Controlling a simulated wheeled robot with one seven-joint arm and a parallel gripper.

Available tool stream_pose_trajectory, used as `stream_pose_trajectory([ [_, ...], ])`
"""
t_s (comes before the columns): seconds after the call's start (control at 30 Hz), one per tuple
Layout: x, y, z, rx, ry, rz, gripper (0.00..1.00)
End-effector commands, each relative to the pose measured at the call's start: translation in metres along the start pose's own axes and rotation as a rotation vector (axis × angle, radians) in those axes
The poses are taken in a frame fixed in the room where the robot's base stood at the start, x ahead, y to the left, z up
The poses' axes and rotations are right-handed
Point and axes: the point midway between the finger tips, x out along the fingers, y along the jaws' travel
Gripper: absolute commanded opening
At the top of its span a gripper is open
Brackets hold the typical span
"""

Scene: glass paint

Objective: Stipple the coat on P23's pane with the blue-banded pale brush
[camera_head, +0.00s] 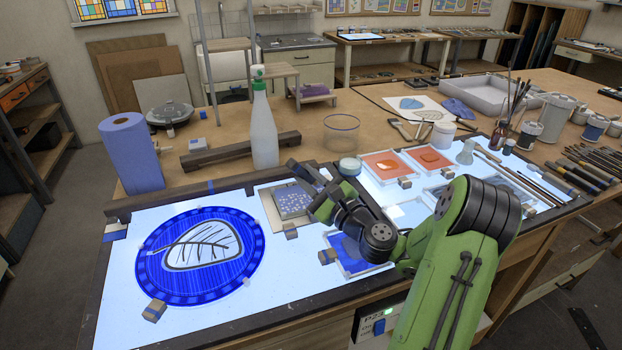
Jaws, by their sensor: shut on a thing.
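A round pane (190,279) with a streaky blue coat lies flat on the left of the lit table (275,272). It has a patterned blue rim and a pale leaf shape with dark veins. A box on the table's front carries a label (374,317) that seems to read P23. My gripper (300,172) is right of the pane, above the table's back part near a speckled blue-grey tile (291,203). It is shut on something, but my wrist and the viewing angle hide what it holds. I cannot make out the blue-banded pale brush.
A spray bottle (262,130), a blue paper roll (131,155) and a dark wooden bar (230,155) stand behind the lit table. Orange panes (381,163) and several brushes (515,178) lie at the right.

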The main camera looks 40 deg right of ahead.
Motion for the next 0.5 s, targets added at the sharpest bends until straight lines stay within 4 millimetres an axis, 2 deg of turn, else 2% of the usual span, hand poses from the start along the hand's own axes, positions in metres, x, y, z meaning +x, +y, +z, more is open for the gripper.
stream_pose_trajectory([
  [0.5, 0.042, 0.038, 0.024, 0.002, -0.004, 0.003, 0.00],
])
